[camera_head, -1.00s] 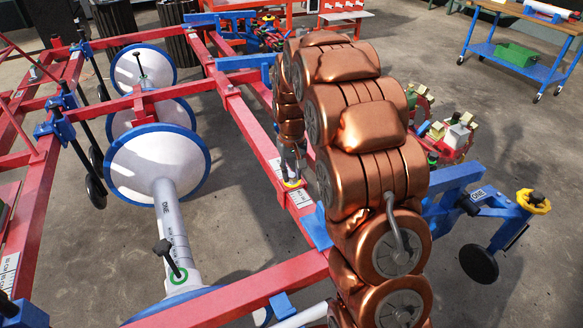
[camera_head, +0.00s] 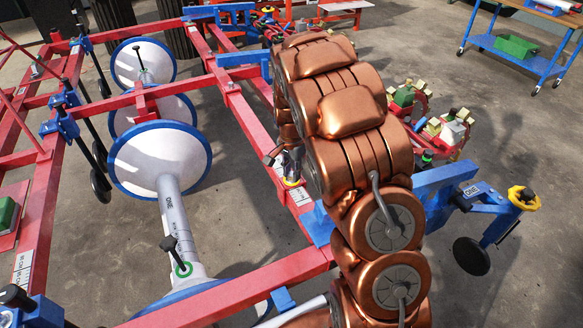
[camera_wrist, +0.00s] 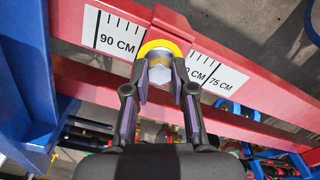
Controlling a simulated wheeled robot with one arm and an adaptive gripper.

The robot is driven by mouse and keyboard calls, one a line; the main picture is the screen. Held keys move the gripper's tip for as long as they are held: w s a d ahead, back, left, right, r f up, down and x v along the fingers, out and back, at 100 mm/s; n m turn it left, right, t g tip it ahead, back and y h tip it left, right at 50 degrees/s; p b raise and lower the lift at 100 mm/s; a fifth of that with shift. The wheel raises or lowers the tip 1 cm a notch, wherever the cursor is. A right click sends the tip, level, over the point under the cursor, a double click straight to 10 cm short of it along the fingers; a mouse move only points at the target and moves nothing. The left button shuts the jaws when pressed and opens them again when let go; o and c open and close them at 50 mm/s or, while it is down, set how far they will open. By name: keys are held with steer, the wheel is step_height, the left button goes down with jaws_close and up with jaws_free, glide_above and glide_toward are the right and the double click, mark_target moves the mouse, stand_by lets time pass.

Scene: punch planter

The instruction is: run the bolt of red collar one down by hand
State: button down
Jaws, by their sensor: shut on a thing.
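A bolt (camera_wrist: 160,73) with a pale, faceted head stands in a yellow ring (camera_wrist: 153,47) on a red collar (camera_wrist: 174,24) around the red beam. My gripper (camera_wrist: 161,78) is shut on the bolt head, with one finger on each side. In the head view, my gripper (camera_head: 291,166) is small and partly behind my copper arm, just above the yellow ring. The bolt's shank is hidden, so its depth cannot be told.
A scale label (camera_wrist: 118,34) reading 90 CM lies beside the collar. A blue bracket (camera_wrist: 25,75) is close at left in the wrist view. White discs with blue rims (camera_head: 158,160) stand left of the beam. A blue trolley (camera_head: 515,65) is far off.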

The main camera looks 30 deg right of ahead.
steer(key=m+p, duration=0.2)
steer(key=m, duration=0.3)
steer(key=shift+m+p, duration=0.3)
steer(key=shift+m, duration=0.1)
stand_by(0.4)
steer(key=c, duration=1)
jaws_free()
steer(key=shift+o, duration=0.2)
step_height(320, 180, up, 12)
step_height(320, 180, up, 12)
